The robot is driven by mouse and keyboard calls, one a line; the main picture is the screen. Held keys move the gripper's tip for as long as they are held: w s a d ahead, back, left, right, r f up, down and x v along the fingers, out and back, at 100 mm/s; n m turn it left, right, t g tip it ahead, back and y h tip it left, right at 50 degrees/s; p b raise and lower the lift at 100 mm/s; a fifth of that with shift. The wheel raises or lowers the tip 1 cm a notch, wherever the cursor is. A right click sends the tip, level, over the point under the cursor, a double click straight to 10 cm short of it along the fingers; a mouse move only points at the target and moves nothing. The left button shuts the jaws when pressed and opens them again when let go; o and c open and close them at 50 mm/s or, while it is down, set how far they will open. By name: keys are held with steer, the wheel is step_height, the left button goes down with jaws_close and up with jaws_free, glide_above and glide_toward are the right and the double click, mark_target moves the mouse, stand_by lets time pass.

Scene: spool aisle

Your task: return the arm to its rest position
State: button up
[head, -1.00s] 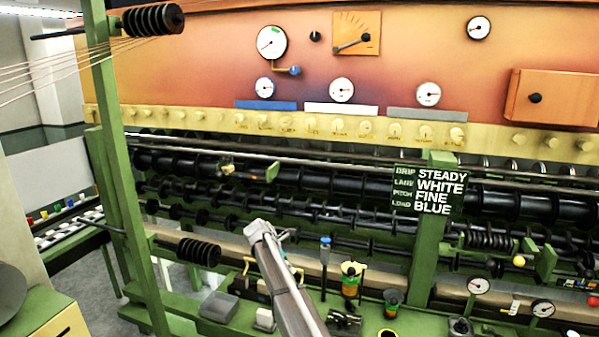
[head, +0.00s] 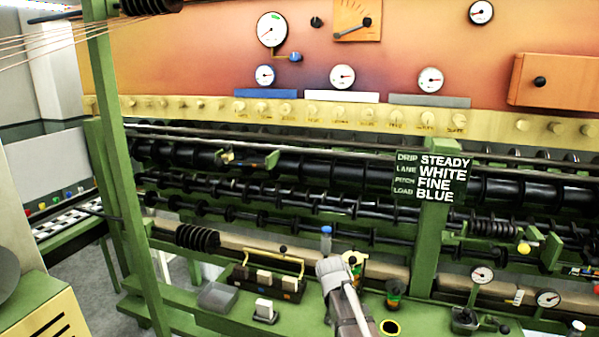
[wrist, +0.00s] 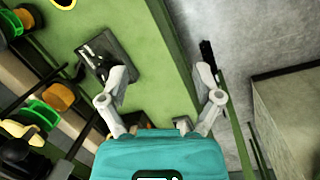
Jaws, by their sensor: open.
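My gripper (wrist: 162,84) shows in the wrist view with its two pale fingers spread apart and nothing between them. It hangs over the edge of the green machine bench (wrist: 160,50), with grey floor (wrist: 245,30) beyond on the right. In the head view my grey arm (head: 343,295) rises from the bottom edge, in front of the bench. The fingers cannot be made out there.
A dark sign (head: 430,178) hangs on the green post. A green upright (head: 120,180) stands at left.

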steer(key=s+d+f+m+y+b, duration=0.1)
steer(key=s+d+m, duration=0.1)
steer(key=s+m, duration=0.2)
steer(key=s+d+f+m+y+b, duration=0.1)
steer(key=s+m, duration=0.4)
steer(key=s, duration=0.5)
steer(key=shift+s+d+f+m, duration=0.3)
steer(key=shift+d+f, duration=0.35)
steer(key=shift+d, duration=0.15)
